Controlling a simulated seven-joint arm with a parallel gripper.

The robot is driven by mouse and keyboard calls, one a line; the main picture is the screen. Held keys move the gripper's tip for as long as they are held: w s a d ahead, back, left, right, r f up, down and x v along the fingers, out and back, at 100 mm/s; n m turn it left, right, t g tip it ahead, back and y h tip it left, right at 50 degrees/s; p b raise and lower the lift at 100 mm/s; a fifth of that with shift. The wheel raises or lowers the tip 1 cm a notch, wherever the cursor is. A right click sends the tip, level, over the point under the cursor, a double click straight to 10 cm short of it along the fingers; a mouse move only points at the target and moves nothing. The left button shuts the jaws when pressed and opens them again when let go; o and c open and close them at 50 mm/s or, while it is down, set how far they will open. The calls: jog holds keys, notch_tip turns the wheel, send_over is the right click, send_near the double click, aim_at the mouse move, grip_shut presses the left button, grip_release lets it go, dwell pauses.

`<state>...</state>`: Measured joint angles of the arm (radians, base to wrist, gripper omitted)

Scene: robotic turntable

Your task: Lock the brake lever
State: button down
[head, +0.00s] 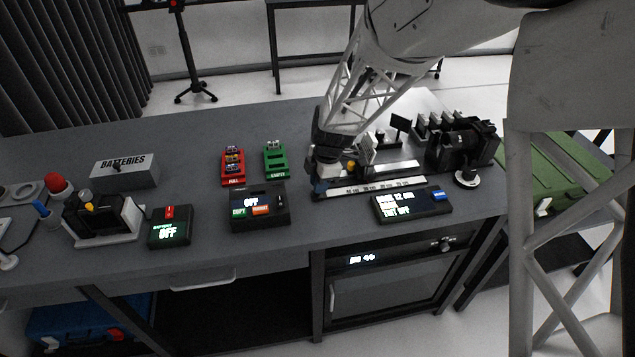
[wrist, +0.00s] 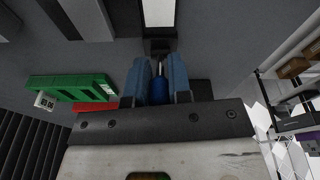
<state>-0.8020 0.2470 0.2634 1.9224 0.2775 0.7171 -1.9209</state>
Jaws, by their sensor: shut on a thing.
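The brake lever (wrist: 158,88) shows in the wrist view as a blue handle on a thin metal stem. My gripper (wrist: 158,72) has its two blue fingers shut on the handle, one on each side. In the head view my gripper (head: 320,185) is low at the left end of the turntable's scaled rail (head: 375,188). My wrist and hand hide most of the lever there, so its angle is hard to tell. A black block stands just beyond the stem in the wrist view.
A black motor-like unit (head: 462,143) stands at the rail's right end. A display box (head: 412,205) is in front of the rail.

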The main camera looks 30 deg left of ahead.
jog(key=shift+g+y, duration=0.3)
dwell(0.4)
jog(key=c, duration=1.1)
grip_release()
jog(key=shift+d, duration=0.1)
jog(key=shift+o, duration=0.2)
jog(key=v, duration=0.7)
jog(key=shift+r, duration=0.4)
jog(key=shift+w, duration=0.1)
